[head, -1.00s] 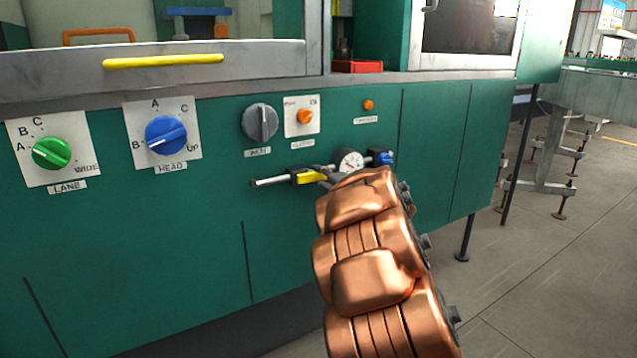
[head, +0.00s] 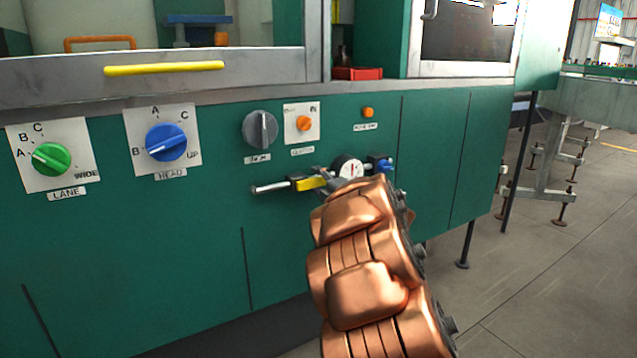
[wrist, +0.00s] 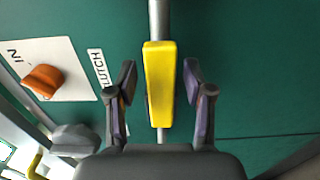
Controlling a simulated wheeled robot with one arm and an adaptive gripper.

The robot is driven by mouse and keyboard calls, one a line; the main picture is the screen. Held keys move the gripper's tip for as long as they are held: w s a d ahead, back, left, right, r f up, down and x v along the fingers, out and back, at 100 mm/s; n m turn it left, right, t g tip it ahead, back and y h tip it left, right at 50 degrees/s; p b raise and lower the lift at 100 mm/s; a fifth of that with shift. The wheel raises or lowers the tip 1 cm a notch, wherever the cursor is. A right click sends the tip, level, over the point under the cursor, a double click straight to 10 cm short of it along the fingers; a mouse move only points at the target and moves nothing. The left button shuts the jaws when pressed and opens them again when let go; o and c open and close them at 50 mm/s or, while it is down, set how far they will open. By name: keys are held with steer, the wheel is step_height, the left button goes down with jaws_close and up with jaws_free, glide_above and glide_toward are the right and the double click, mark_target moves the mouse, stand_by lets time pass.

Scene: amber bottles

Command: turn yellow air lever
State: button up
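The yellow air lever (head: 311,184) sits on a thin metal pipe on the green machine front, left of a round white gauge (head: 348,167). In the wrist view the yellow lever (wrist: 159,85) runs lengthwise between the two fingers of my gripper (wrist: 160,68). The fingers are apart, with a narrow green gap on each side of the lever, so no grip shows. In the head view my copper arm hides most of the gripper and part of the pipe.
Above the lever are a grey knob (head: 260,130) and an orange clutch knob (head: 304,123). A blue fitting (head: 384,166) is right of the gauge. Blue (head: 166,142) and green (head: 50,159) dials are further left. Open floor lies right.

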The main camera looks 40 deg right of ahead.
steer(key=s+a, duration=0.1)
steer(key=s, duration=1.1)
stand_by(0.6)
steer(key=s+a+r+m+g+h+p, duration=0.1)
steer(key=s+r+m+g+h+p, duration=0.25)
steer(key=r+m+p, duration=0.4)
steer(key=s+r+m+g+h+p, duration=0.25)
steer(key=r+m+h+p, duration=0.2)
steer(key=r+p, duration=0.55)
steer(key=s+a+r+m+g+y+p, duration=0.2)
steer(key=s+a+g+p, duration=0.5)
steer(key=s+a+p, duration=0.5)
steer(key=s+a+r+m+g+y+p, duration=0.3)
steer(key=s+a+r+g+y+p, duration=0.2)
steer(key=s+a+p, duration=0.7)
steer(key=s+a+g+y, duration=0.1)
steer(key=s+a+y, duration=0.1)
steer(key=s+a, duration=0.3)
steer(key=shift+s+a+r+g+y, duration=0.15)
steer(key=shift+s+a+g+y, duration=0.2)
steer(key=shift+a, duration=1)
